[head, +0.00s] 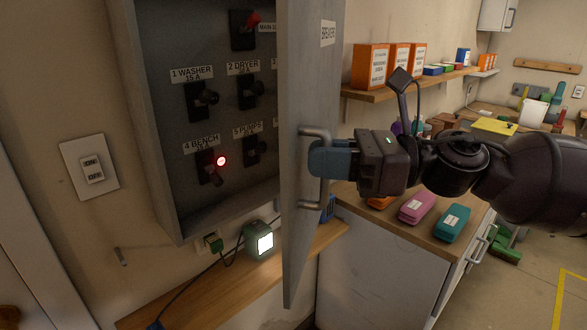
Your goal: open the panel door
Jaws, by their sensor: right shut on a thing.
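The panel door (300,230) is grey and stands swung out from the breaker panel box (150,130), seen at a steep angle. The inside of the box shows several black switches with labels, including a red-handled one at the top and a lit red lamp by the "4 BENCH" switch. A curved grey handle (327,190) is on the door's outer face. My right gripper (318,158), with blue fingertips, comes from the right and is shut on the handle; the door edge and handle partly hide the tips. My left gripper is not in view.
A wooden ledge (215,290) below the panel holds a small lit lamp cube (258,241) and a cable. At right, a counter has pink (417,207) and teal (452,222) cases. A wall shelf (400,85) holds orange boxes. Floor at lower right is mostly clear.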

